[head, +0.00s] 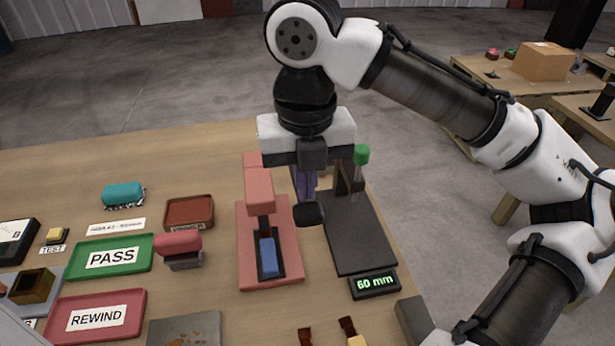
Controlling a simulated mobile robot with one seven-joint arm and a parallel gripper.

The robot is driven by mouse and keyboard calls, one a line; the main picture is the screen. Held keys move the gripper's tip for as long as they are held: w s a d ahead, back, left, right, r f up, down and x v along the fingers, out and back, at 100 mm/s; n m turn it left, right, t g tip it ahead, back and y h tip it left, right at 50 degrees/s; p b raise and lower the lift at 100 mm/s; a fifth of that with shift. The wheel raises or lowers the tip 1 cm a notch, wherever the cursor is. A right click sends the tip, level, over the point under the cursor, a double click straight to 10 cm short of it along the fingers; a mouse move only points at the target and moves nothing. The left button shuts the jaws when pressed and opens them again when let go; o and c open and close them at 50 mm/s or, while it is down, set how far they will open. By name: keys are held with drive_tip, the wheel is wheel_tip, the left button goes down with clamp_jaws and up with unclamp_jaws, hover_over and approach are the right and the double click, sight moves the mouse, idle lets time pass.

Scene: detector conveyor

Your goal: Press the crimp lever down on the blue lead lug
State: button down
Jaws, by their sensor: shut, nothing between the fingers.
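The pink crimp press (246,273) stands on the table in the head view, with its upright arm (259,190) over a dark slot. The blue lead lug (268,257) lies in that slot at the front of the press base. A black knob (308,214) sits just right of the press; I cannot tell for sure whether it belongs to the lever. My gripper (305,192) points down, shut and empty, right of the press arm and above or behind the knob. Contact between fingers and knob is unclear.
A dark device (355,232) with a green-topped handle (361,155) and a "60 mm" display (374,284) stands close on the right. Left are a green PASS tray (140,249), a red REWIND tray (75,334), a red stamp (178,243) and a brown tray (190,202).

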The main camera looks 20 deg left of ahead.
drive_tip(key=shift+f+b, duration=0.75)
drive_tip(key=shift+f, duration=0.95)
wheel_tip(320, 180, up, 4)
drive_tip(key=p, duration=0.4)
drive_tip(key=shift+w+f, duration=0.1)
drive_tip(key=r+p, duration=0.2)
drive_tip(key=shift+s+d+r+p, duration=0.1)
drive_tip(key=shift+s+r+p, duration=0.15)
drive_tip(key=shift+p, duration=0.1)
drive_tip(key=shift+w+r+p, duration=0.15)
drive_tip(key=shift+r+p, duration=0.5)
drive_tip(key=shift+p, duration=0.15)
wheel_tip(320, 180, up, 4)
drive_tip(key=p, duration=0.4)
drive_tip(key=shift+f, duration=0.2)
drive_tip(key=shift+f, duration=0.1)
